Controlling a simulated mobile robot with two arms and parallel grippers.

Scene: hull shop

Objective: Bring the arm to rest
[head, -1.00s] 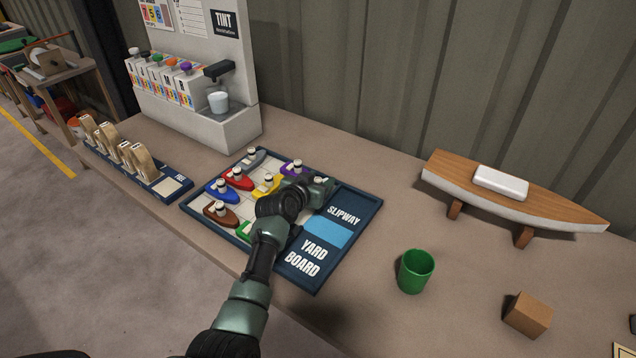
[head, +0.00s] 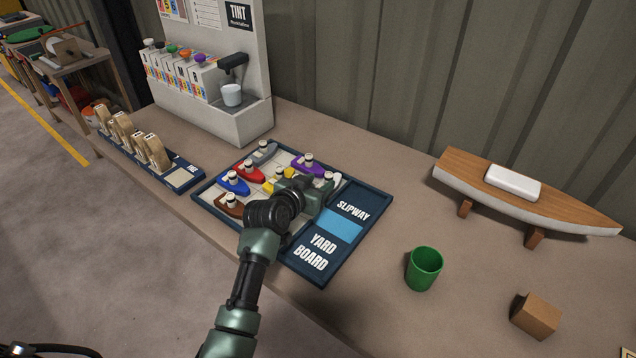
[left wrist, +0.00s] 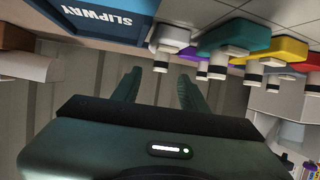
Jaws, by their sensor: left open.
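My left arm reaches in from the bottom of the head view, and its gripper (head: 308,190) is over the yard board (head: 312,278). In the left wrist view the two fingers of the left gripper (left wrist: 158,84) are apart with nothing between them. That view is upside down; beside the fingers are a white boat (left wrist: 172,37), a teal boat (left wrist: 233,36) and a yellow boat (left wrist: 284,50). In the head view the blue boat (head: 233,183), red boat (head: 249,172), brown boat (head: 230,203) and purple boat (head: 313,164) sit on the board. My arm hides part of it.
A green cup (head: 424,269) and a cardboard box (head: 536,316) stand to the right. A half hull model (head: 520,195) is behind them. The tint station (head: 215,110) with a white cup (head: 232,95) stands at the back left, near a rack of wooden pieces (head: 185,180).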

